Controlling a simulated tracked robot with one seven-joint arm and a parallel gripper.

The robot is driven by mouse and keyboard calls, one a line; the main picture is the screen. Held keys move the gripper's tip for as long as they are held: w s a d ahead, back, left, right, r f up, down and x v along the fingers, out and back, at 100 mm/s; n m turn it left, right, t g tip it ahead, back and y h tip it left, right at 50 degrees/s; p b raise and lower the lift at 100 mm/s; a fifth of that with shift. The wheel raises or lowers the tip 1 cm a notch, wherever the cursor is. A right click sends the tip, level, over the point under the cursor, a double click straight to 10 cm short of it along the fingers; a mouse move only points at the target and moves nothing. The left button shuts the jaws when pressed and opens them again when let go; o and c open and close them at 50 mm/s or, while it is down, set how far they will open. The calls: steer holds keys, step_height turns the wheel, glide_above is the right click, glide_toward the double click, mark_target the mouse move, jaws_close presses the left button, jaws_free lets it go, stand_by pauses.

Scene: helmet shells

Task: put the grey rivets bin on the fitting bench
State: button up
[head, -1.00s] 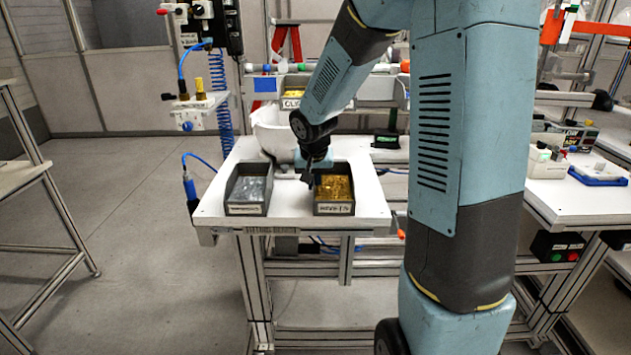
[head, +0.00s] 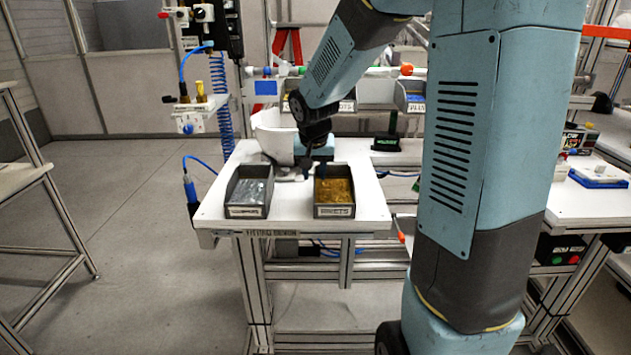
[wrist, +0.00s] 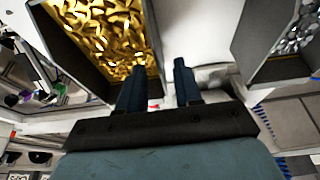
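The rivets bin (head: 334,211) is a dark grey open box of gold pieces, its front label appearing to read RIVETS. It stands at the right on the white top of a bench (head: 370,207). My gripper (head: 314,170) is at the bin's back left corner. In the wrist view my gripper (wrist: 158,82) is open, fingers pointing at the bin (wrist: 150,40). One bin wall shows between the fingertips; I cannot tell whether they touch it or how deep they are.
A second grey bin (head: 247,211) with silvery pieces stands left of the rivets bin, with a gap between. A white tub (head: 275,135) is behind them. Another white bench (head: 590,200) is at the right, holding boxes and a blue-edged tray (head: 598,178). Floor at the left is open.

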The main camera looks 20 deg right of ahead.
steer(key=v, duration=0.6)
steer(key=shift+r, duration=0.15)
steer(key=shift+s+r, duration=0.35)
steer(key=shift+r, duration=0.1)
steer(key=s+r+n+t, duration=0.1)
steer(key=s+r, duration=0.1)
steer(key=s, duration=1)
steer(key=s+d+r+n+y, duration=0.1)
steer(key=s+r+n, duration=0.1)
steer(key=s, duration=1)
steer(key=shift+d+r+n+t, duration=0.3)
steer(key=shift+r+t, duration=0.1)
steer(key=shift+r, duration=0.45)
